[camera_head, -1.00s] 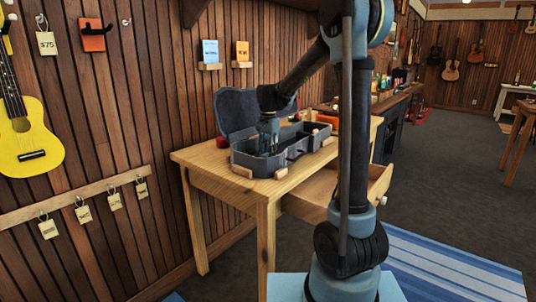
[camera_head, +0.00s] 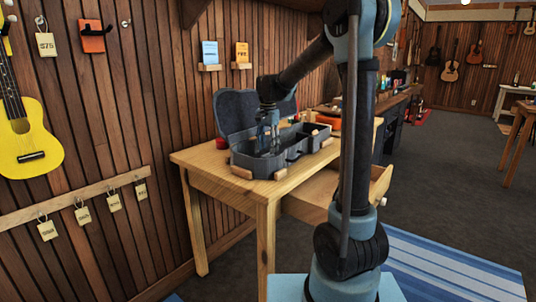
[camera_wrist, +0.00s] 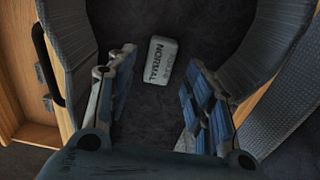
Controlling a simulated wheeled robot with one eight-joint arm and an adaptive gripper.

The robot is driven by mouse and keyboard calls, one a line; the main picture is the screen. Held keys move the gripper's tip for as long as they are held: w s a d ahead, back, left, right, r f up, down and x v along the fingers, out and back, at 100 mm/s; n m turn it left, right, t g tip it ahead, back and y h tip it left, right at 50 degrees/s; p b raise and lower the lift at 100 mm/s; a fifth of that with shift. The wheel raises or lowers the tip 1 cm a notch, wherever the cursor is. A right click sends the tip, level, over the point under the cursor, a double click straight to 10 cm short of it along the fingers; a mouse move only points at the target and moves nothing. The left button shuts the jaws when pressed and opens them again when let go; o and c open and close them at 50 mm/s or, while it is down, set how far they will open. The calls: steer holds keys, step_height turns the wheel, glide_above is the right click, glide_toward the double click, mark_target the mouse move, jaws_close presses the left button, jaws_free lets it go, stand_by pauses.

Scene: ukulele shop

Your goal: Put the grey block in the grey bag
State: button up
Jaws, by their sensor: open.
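The grey bag (camera_head: 240,159) is an open, ukulele-shaped case on the wooden table, its lid standing up behind it. The grey block (camera_wrist: 160,60) shows in the wrist view, a small pale box with dark lettering reading NORMAL. It lies on the dark lining inside the bag. My gripper (camera_head: 267,148) points down into the bag's wide end. In the wrist view its fingers are spread to either side of the block, with clear gaps between. The block cannot be made out in the head view.
The wooden table (camera_head: 210,165) has a half-open drawer (camera_head: 320,192) at its front right. The bag's walls curve closely around my gripper, and a dark handle (camera_wrist: 48,65) sits on the left outside. An orange item (camera_head: 328,122) lies behind the bag.

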mark_target(268, 154)
step_height(268, 154, up, 8)
steer(key=s+d, duration=0.2)
steer(key=s, duration=0.1)
steer(key=s+d+n, duration=0.1)
steer(key=s+d, duration=0.2)
steer(key=s+d+f+n, duration=0.1)
steer(key=s+d, duration=0.2)
steer(key=shift+s+d+f+t, duration=0.1)
steer(key=shift+s+d+t, duration=0.1)
steer(key=shift+s+t, duration=0.15)
steer(key=s+d+f+n, duration=0.2)
steer(key=s+d+f, duration=0.2)
steer(key=s+f, duration=0.2)
steer(key=s+d+f+n+t, duration=0.1)
steer(key=s+d+f, duration=0.3)
steer(key=s, duration=0.6)
steer(key=s+d+f+n, duration=0.2)
steer(key=s+d+f, duration=0.2)
steer(key=s+f, duration=0.5)
steer(key=shift+n, duration=0.4)
steer(key=shift+a+t, duration=0.1)
steer(key=shift+t, duration=0.15)
steer(key=shift+c, duration=0.6)
